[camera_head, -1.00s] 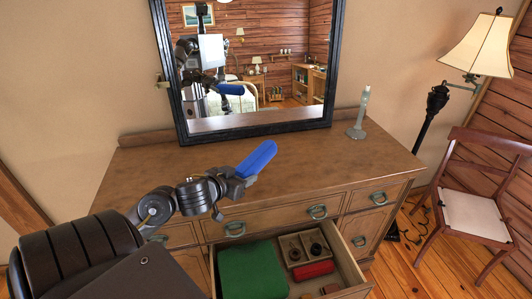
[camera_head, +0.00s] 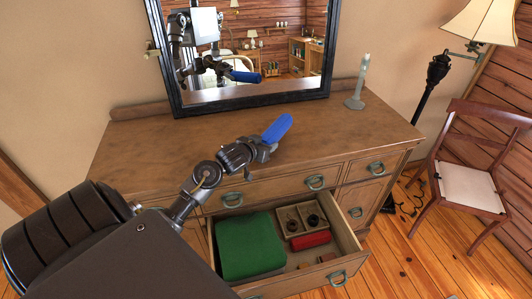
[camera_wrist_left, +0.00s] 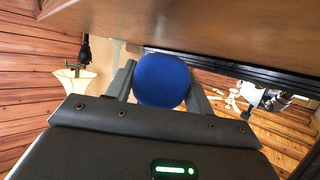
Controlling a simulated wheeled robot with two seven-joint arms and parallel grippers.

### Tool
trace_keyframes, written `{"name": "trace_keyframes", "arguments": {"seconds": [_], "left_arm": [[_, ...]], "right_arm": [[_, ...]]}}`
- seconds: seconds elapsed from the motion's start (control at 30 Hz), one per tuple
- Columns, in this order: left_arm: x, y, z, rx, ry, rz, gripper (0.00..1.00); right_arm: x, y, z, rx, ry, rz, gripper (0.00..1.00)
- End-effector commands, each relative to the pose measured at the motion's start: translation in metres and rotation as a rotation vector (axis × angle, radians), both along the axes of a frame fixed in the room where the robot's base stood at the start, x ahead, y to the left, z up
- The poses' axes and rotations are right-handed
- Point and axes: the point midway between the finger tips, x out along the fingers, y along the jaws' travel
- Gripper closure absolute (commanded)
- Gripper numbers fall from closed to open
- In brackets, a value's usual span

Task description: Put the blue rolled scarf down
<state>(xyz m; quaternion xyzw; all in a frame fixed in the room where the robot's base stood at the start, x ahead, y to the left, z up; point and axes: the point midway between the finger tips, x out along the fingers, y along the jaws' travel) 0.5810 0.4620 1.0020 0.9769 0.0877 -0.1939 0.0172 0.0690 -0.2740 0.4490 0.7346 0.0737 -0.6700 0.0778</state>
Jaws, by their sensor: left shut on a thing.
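The blue rolled scarf (camera_head: 278,128) is held by my left gripper (camera_head: 262,146) above the front part of the dresser top (camera_head: 160,150), tilted with its far end up and to the right. In the left wrist view the scarf's round end (camera_wrist_left: 161,80) sits between the two fingers, which are shut on it. Whether the scarf touches the wood cannot be told. My right gripper is not clearly seen.
An open drawer (camera_head: 345,240) below holds a green folded cloth (camera_head: 248,246), a red item (camera_head: 310,240) and a small divided box. A mirror stands at the back of the dresser. A candlestick (camera_head: 357,95) stands at the back right. The dresser's middle is clear.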

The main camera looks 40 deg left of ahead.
Motion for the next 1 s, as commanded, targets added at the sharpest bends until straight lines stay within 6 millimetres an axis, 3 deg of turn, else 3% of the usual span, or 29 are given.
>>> {"name": "trace_keyframes", "arguments": {"seconds": [0.17, 0.47, 0.83, 0.87, 1.0], "left_arm": [[0.003, 0.000, -0.003, -0.001, -0.001, 0.000, 0.73], [0.006, 0.000, -0.036, 0.000, 0.001, 0.001, 0.73], [0.006, 0.000, -0.041, 0.001, -0.001, 0.001, 0.73], [0.006, 0.000, -0.041, 0.001, 0.000, 0.001, 0.44], [0.006, 0.000, -0.040, 0.001, 0.000, 0.001, 0.26]], "right_arm": [[0.000, 0.000, 0.000, 0.000, 0.000, 0.000, 0.64], [0.000, 0.000, 0.008, 0.000, 0.000, 0.000, 0.64], [0.000, 0.000, 0.006, 0.000, -0.001, 0.000, 0.64], [0.000, 0.000, 0.007, 0.000, -0.001, 0.000, 0.64], [0.000, 0.000, 0.007, 0.000, -0.001, 0.000, 0.64]]}}
